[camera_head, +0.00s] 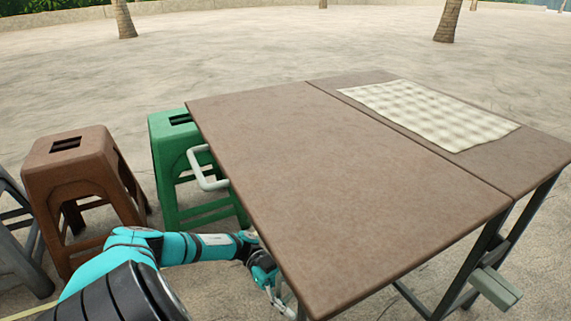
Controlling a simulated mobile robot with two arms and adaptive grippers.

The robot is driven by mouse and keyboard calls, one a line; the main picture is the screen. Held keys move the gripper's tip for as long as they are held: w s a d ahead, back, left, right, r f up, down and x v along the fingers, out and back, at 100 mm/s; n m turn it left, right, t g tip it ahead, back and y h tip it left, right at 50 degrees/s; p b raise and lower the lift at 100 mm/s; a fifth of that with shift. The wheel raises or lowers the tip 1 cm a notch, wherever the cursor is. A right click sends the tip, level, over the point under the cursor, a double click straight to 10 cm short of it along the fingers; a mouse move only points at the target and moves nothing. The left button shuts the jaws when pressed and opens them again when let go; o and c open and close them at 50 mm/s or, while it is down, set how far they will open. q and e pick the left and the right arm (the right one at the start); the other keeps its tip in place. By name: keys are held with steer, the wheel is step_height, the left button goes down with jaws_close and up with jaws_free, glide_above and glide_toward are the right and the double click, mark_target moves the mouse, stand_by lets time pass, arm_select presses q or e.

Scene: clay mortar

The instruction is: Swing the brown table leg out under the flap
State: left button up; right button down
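The brown tabletop is split by a seam. Its large near-left panel, which looks like the flap (330,190), lies about level with the rest (360,83). A pale handle (207,172) sticks out from the flap's left edge. Dark table legs (470,262) show under the right side. I cannot make out a separate brown swing leg; the space under the flap is mostly hidden. My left gripper (277,300) is low at the flap's near-left edge, partly hidden by it. I cannot tell whether it holds anything. My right gripper is not in view.
A green stool (170,150) stands by the flap's left edge. A brown stool (75,165) and a grey stool (18,245) stand farther left. A checked cloth (430,112) lies on the far panel. A grey-green bar (495,288) juts out at lower right. Open sand lies behind.

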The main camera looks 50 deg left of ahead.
arm_select(q)
steer(key=a, duration=1.1)
steer(key=shift+w, duration=0.25)
steer(key=shift+r, duration=0.1)
